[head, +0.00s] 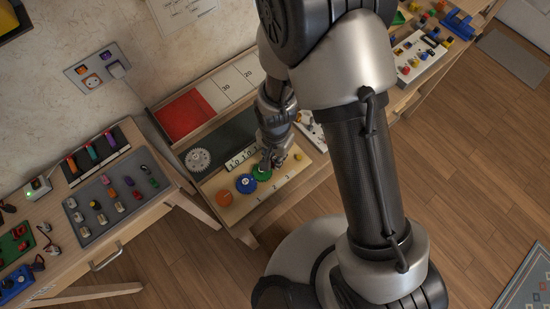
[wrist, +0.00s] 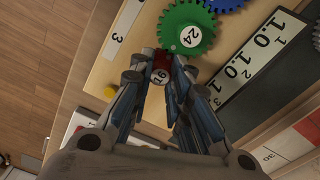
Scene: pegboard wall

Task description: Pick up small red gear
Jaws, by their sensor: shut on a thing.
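The small red gear (wrist: 160,69), with a white number label, sits between my fingertips in the wrist view, partly covered by them. My gripper (wrist: 163,60) is shut on it. In the head view my gripper (head: 268,162) is over the wooden board (head: 244,207), and the red gear cannot be made out there. The green gear (wrist: 188,31), marked 24, is right beside the red gear in the wrist view; I cannot tell whether they touch. The green gear also shows in the head view (head: 261,174), partly under my gripper.
A blue gear (head: 246,184) and an orange gear (head: 224,198) lie left of the green one on the board. A grey gear (head: 198,159) lies on the dark panel behind. A number strip (wrist: 248,76) runs near the gears. A yellow peg (wrist: 109,92) stands nearby.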

